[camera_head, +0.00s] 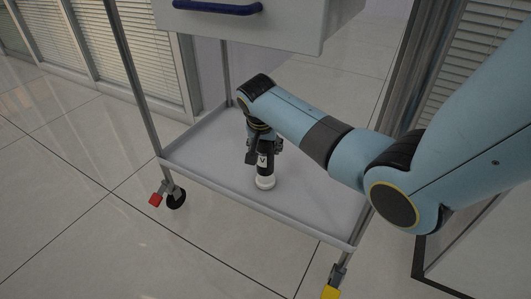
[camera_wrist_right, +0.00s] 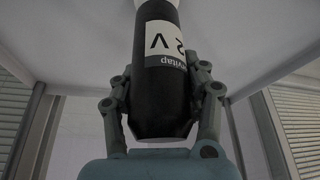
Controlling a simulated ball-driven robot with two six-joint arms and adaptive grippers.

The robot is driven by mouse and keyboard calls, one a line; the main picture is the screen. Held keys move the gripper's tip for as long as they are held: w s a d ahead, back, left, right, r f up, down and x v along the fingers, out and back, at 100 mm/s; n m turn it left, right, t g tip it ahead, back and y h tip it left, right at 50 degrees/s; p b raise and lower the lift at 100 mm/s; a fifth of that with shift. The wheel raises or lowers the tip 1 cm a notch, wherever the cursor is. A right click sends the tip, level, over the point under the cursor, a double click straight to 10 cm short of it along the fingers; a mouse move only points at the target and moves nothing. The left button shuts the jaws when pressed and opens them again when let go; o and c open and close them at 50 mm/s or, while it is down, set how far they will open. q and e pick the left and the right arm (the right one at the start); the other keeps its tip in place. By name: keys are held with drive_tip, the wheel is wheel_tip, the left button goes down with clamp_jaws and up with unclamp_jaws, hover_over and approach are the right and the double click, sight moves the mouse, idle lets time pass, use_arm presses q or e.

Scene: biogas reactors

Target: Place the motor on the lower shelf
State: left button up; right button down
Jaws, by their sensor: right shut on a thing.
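The motor (camera_head: 262,162) is a black cylinder with a white label and a white lower end. It stands upright at the lower shelf (camera_head: 205,152) of a trolley, its white end at the shelf surface; I cannot tell for sure whether it touches. My right gripper (camera_head: 264,145) is shut on the motor's upper part, reaching in under the drawer. In the right wrist view the motor (camera_wrist_right: 162,75) lies between the two fingers of the right gripper (camera_wrist_right: 162,95), label facing the camera. My left gripper is not in view.
A drawer (camera_head: 260,25) with a blue handle (camera_head: 215,8) hangs above the shelf. Trolley posts rise at the shelf corners (camera_head: 140,85). The shelf has a low raised rim and is otherwise bare. Castors with red (camera_head: 155,199) and yellow (camera_head: 330,292) brakes stand on the tiled floor.

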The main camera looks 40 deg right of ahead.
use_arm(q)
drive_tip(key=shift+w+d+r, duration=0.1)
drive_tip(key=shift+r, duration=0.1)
use_arm(e)
drive_tip(key=shift+w, duration=0.1)
drive_tip(key=shift+f, duration=0.1)
drive_tip(key=c, duration=1.1)
unclamp_jaws()
drive_tip(key=shift+f, duration=0.15)
drive_tip(key=shift+c, duration=0.2)
drive_tip(key=o, duration=0.5)
drive_tip(key=shift+o, duration=0.2)
